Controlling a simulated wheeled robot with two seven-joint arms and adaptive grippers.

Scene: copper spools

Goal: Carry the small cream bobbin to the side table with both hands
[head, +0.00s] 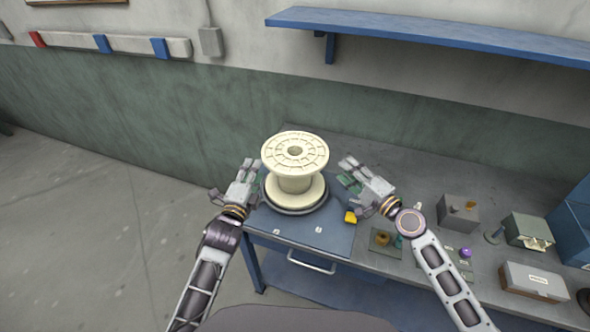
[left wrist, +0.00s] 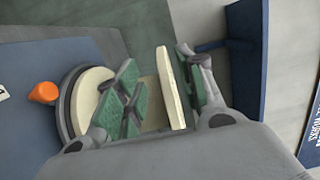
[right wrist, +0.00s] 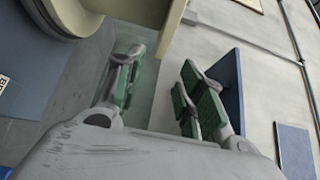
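The cream bobbin (head: 296,184) stands upright on a dark round base (head: 297,211) on a blue mat (head: 300,234). My left gripper (head: 249,168) is open at the bobbin's left side. In the left wrist view the edge of one cream flange (left wrist: 171,92) shows between its green-padded fingers (left wrist: 160,90); I cannot tell whether they touch it. My right gripper (head: 354,173) is open and empty to the right of the bobbin. In the right wrist view its fingers (right wrist: 162,90) are spread, with the bobbin (right wrist: 152,12) beyond them at the top left. No side table is identifiable.
A blue shelf (head: 430,32) hangs above. Open floor (head: 90,230) lies at left.

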